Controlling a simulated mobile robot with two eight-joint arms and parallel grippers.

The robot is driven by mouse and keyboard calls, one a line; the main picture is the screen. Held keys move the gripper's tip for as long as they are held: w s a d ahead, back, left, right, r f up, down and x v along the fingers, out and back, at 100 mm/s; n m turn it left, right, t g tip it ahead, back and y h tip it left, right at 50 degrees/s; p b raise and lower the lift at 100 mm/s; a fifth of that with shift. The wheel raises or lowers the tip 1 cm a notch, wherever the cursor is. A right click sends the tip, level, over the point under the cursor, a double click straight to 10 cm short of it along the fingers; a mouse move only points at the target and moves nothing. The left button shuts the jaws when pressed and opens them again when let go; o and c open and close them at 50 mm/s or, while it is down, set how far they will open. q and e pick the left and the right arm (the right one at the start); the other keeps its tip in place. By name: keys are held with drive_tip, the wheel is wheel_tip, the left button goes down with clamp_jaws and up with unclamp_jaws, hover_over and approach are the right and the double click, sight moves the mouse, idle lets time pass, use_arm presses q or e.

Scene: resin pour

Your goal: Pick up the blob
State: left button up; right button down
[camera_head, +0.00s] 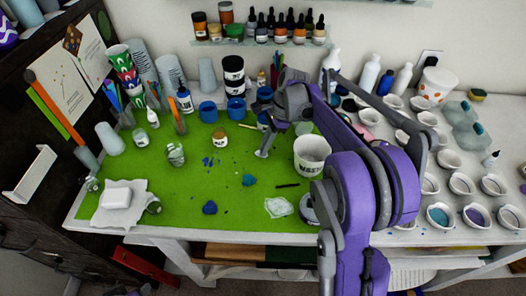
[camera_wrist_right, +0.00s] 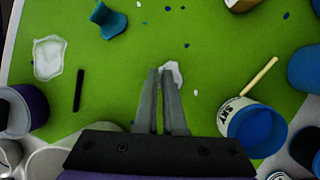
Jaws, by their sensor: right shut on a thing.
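My right gripper (camera_head: 262,154) reaches down over the green mat (camera_head: 225,228) near its middle. In the right wrist view, the fingers (camera_wrist_right: 167,72) are close together on a small white blob (camera_wrist_right: 176,74), part of which shows at the right fingertip. In the head view I cannot make out this blob at the fingertips. Two blue lumps (camera_head: 210,208) (camera_head: 249,180) and a flat whitish, clear patch (camera_head: 278,207) lie on the mat, apart from the gripper. My left gripper is not in view.
A white bucket (camera_head: 311,157) stands right of the gripper. Blue cups (camera_head: 207,112) and a small jar (camera_head: 220,138) are behind it. Many small white cups (camera_head: 449,160) fill the right side. A dark stick (camera_head: 288,185) lies on the mat.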

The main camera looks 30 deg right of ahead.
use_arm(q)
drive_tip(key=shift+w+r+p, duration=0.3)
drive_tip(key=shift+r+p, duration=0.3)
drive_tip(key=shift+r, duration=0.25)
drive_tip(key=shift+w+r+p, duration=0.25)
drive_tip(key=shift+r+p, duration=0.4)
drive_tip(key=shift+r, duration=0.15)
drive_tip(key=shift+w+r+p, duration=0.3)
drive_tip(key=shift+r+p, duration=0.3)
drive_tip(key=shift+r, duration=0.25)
use_arm(e)
wheel_tip(320, 180, up, 15)
drive_tip(key=w, duration=0.2)
drive_tip(key=shift+d, duration=0.2)
